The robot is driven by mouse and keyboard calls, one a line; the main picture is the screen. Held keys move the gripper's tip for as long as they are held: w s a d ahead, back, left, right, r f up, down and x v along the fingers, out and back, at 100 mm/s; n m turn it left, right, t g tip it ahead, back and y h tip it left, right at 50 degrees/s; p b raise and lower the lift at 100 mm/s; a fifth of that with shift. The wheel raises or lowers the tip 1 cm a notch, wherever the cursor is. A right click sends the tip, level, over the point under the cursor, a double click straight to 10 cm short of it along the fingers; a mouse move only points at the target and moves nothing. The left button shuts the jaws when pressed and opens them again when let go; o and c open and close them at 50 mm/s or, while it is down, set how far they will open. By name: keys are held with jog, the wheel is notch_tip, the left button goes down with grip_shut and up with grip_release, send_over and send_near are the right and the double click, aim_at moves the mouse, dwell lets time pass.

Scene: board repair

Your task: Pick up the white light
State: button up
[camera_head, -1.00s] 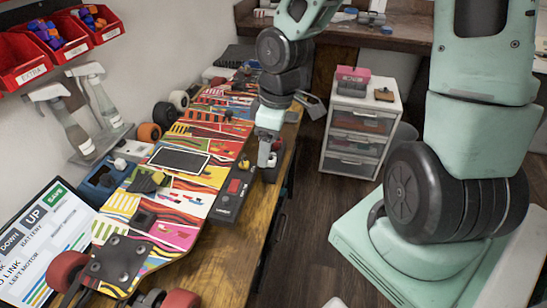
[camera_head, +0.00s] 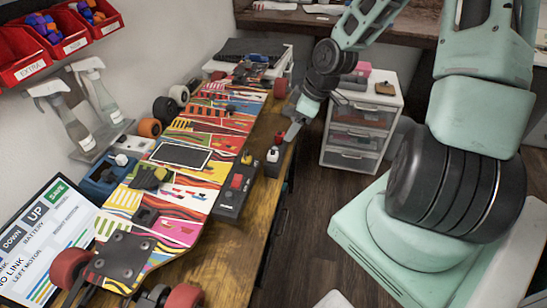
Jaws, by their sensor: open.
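A small white-topped block, which looks like the white light (camera_head: 272,157), stands on the wooden bench near its right edge, beside the colorful skateboard (camera_head: 190,190). My gripper (camera_head: 291,134) is open, just above and to the right of it, apart from it and empty. A red-topped piece (camera_head: 279,138) is close behind the white light, near the fingertips. A yellow-topped piece (camera_head: 246,158) is to the left, by the black box with a red button (camera_head: 235,190).
A blue tray (camera_head: 97,188) and a tilted screen (camera_head: 40,235) are left of the board. Spray bottles (camera_head: 70,120) and red bins (camera_head: 62,38) are by the wall. A drawer cabinet (camera_head: 355,135) stands right of the bench. The bench's front right strip is clear.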

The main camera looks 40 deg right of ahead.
aim_at(274, 151)
jog(key=b+x, duration=0.1)
jog(key=x, duration=0.5)
jog(key=shift+w+a+f, duration=0.1)
jog(key=shift+a+f, duration=0.05)
jog(key=shift+f, duration=0.15)
jog(key=x, duration=0.3)
jog(key=shift+w+a+f, duration=0.15)
jog(key=shift+a+f, duration=0.1)
jog(key=shift+a, duration=0.25)
jog(key=shift+w+f, duration=0.2)
jog(key=shift+f, duration=0.4)
jog(key=c, duration=1.1)
